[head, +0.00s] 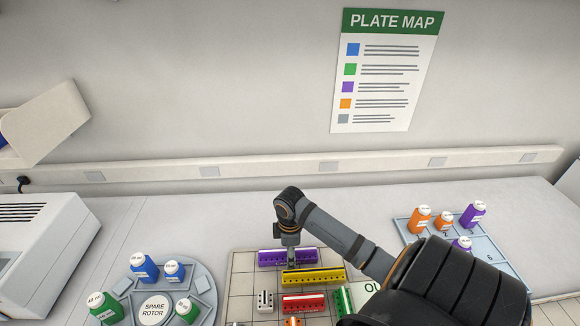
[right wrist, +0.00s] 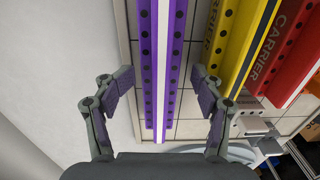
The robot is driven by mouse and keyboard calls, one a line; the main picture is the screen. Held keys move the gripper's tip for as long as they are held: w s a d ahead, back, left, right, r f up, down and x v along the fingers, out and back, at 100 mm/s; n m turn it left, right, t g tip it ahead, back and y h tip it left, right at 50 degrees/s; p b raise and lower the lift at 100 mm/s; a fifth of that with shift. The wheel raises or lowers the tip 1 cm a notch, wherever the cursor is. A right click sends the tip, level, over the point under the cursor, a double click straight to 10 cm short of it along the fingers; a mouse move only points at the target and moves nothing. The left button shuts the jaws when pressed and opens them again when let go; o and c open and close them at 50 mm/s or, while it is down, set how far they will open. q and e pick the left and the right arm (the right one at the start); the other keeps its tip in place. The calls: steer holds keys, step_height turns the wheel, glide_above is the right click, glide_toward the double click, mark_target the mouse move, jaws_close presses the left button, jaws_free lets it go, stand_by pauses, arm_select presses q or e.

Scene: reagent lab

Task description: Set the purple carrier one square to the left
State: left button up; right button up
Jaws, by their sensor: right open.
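The purple carrier (head: 270,258) lies lengthwise on the back row of the gridded board (head: 240,284); my gripper hides part of it in the head view. My right gripper (head: 291,262) points down over the carrier. In the right wrist view the purple carrier (right wrist: 146,60) runs between the two spread fingers of the right gripper (right wrist: 158,88), with a gap on each side. The fingers are open and do not visibly touch it. My left gripper is not in view.
A yellow carrier (head: 313,276) lies just in front of the purple one, with a red carrier (head: 303,303) beyond. A green carrier (head: 343,300) and a small white block (head: 265,300) stand nearby. The board's left squares look bare. A bottle rotor (head: 203,283) is farther left.

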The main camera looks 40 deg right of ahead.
step_height(320, 180, up, 12)
steer(key=b, duration=0.1)
steer(key=shift+r, duration=0.15)
stand_by(0.6)
